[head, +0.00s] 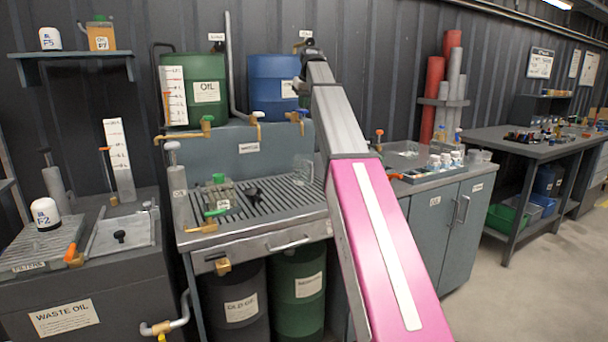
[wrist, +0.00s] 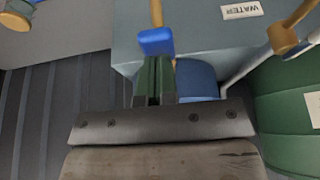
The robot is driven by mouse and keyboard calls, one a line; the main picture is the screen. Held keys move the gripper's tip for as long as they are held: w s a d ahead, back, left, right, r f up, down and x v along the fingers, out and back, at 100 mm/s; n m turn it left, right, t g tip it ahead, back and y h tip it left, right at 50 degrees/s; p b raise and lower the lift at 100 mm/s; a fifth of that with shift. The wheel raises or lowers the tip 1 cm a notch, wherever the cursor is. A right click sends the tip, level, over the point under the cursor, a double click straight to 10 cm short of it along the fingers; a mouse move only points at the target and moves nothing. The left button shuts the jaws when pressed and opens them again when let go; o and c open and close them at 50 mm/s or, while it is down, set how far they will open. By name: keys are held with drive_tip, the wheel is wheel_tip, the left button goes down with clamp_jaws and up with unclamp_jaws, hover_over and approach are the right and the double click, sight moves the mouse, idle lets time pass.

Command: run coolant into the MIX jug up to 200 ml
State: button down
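My gripper (wrist: 157,62) points at a blue tap handle (wrist: 155,42) in the wrist view. Its two narrow fingers lie close together, with nothing visible between them. The fingertips are at the handle; I cannot tell whether they touch it. In the head view this blue-handled tap (head: 300,113) is in front of the blue drum (head: 270,82), and my arm hides part of that area. A clear jug (head: 303,172) stands on the slatted drain top below the tap. Its marking, liquid level and any stream are too faint to make out.
The green OIL drum (head: 192,88) stands further left. A green-capped container (head: 218,192) and a dark knob (head: 253,194) are on the drain top. Cups (head: 445,160) stand on the right counter.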

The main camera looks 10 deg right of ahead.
drive_tip(key=shift+f, duration=1.45)
idle(5.6)
wheel_tip(320, 180, up, 5)
drive_tip(key=shift+w+f, duration=0.1)
drive_tip(key=shift+f, duration=0.05)
drive_tip(key=shift+r, duration=0.2)
drive_tip(key=shift+s+r, duration=0.1)
drive_tip(key=shift+s, duration=0.1)
